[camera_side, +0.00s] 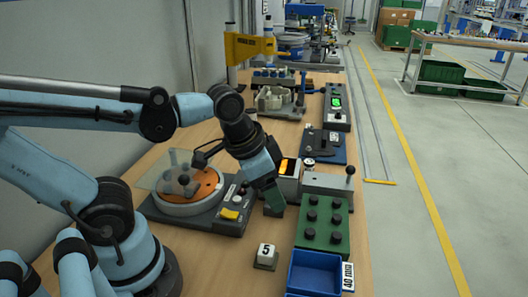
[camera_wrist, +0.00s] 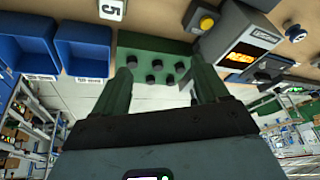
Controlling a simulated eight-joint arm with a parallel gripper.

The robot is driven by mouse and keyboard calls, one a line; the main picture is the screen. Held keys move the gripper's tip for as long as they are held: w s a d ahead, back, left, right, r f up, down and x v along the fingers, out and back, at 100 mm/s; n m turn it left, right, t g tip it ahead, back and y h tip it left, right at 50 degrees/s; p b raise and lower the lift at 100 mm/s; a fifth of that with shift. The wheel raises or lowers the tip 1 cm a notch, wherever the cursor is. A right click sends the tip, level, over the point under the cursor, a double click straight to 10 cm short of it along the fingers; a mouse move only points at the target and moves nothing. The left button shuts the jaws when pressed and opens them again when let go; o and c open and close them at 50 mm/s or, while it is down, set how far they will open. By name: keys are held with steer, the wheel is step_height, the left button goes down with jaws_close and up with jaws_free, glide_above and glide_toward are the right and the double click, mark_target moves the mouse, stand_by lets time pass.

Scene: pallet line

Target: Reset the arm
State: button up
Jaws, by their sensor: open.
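My gripper (camera_side: 274,197) hangs at the end of my blue arm over the wooden bench, in the gap between the turntable station and the green block with black knobs. In the wrist view its two green fingers (camera_wrist: 160,92) stand apart with nothing between them. The green block (camera_wrist: 152,66) shows beyond the fingertips; it also shows in the side view (camera_side: 313,240), to the right of and nearer than my gripper. Whether the fingertips touch the bench is hard to tell.
The turntable station (camera_side: 222,222) with a clear plate is left of my gripper. A grey unit with a lever (camera_side: 325,186) is close on the right. A block marked 5 (camera_side: 266,255) and a blue bin (camera_side: 315,273) stand in front. More fixtures fill the bench behind.

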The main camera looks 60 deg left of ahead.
steer(key=a+n+t, duration=0.1)
steer(key=w+a+n+t, duration=0.1)
steer(key=a+r+n, duration=0.1)
steer(key=shift+w+t, duration=0.3)
steer(key=shift+t, duration=0.1)
